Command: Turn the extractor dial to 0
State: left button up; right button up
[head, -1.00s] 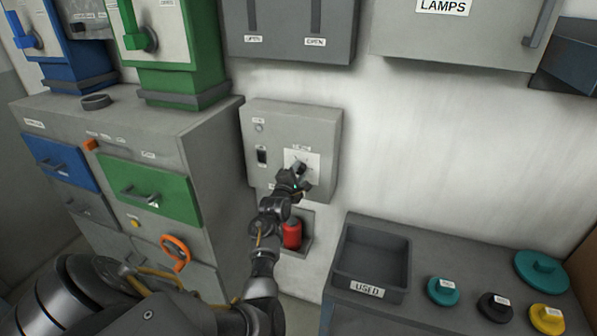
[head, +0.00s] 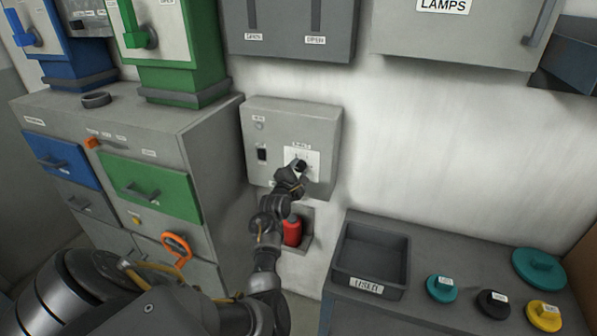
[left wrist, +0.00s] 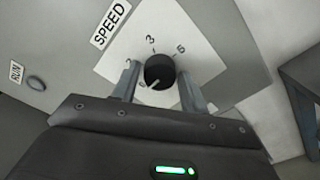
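The extractor dial is a round black knob (left wrist: 159,71) on a white scale plate (left wrist: 206,62) marked SPEED. In the left wrist view its pale pointer mark faces lower left, toward a small, partly hidden figure that looks like 0. The figures 3 and 5 show above and to the right. My left gripper (left wrist: 157,80) is open, with one finger on each side of the knob and a small gap showing. In the head view the left gripper (head: 293,177) is at the knob (head: 300,165) on the grey control box (head: 278,110). My right gripper is not in view.
The box also carries a dark switch (head: 262,155) and a small round button (left wrist: 36,83) beside a RUN label. A red cylinder (head: 292,232) sits in a recess below. The grey USED tray (head: 368,288) is lower right; wall cabinets hang above.

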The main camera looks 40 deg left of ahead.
pick_arm(q)
jog(key=shift+o, duration=1.2)
jog(key=shift+s+d+f, duration=0.1)
jog(key=shift+s+d, duration=0.05)
jog(key=shift+s, duration=0.25)
jog(key=b+v, duration=0.3)
jog(key=v, duration=0.7)
jog(key=shift+d, duration=0.1)
